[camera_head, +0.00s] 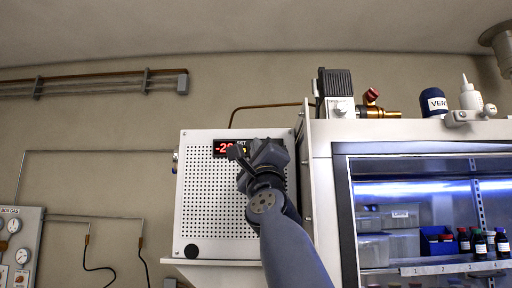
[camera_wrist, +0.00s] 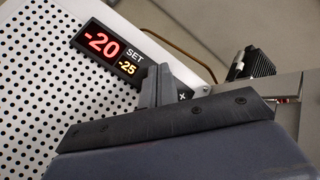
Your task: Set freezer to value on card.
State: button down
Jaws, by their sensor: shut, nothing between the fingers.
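The freezer (camera_head: 215,205) is a white box with a perforated front, fixed on the wall left of the glove box. Its display shows red "-20" (camera_wrist: 101,41) and a smaller yellow "-25" (camera_wrist: 127,66) beside the word SET. In the head view the display (camera_head: 226,148) is partly covered by my gripper (camera_head: 236,152). My gripper is shut and empty, with its fingertips (camera_wrist: 152,84) at the panel just beside the display. I cannot tell whether they touch it. The buttons are mostly hidden behind the fingers; a small mark (camera_wrist: 183,96) shows beside them. No card is visible in either view.
The glove box (camera_head: 325,200) stands right of the freezer, with lit shelves of bottles (camera_head: 480,243) and bins. A pump (camera_head: 337,85) and brass valve sit on top. A gas panel (camera_head: 18,245) with gauges is at the far left.

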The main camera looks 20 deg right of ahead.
dwell(0.4)
jog(key=shift+s+a, duration=0.25)
jog(key=shift+s, duration=0.45)
jog(key=shift+s, duration=0.1)
jog(key=s, duration=0.1)
jog(key=s+a, duration=0.1)
jog(key=s, duration=0.2)
jog(key=shift+s+a, duration=0.25)
jog(key=shift+s, duration=0.05)
dwell(0.5)
jog(key=s, duration=0.2)
jog(key=s+a+p, duration=0.1)
jog(key=shift+s+a+p, duration=0.1)
jog(key=shift+s+p, duration=0.2)
jog(key=shift+s, duration=0.05)
dwell(0.4)
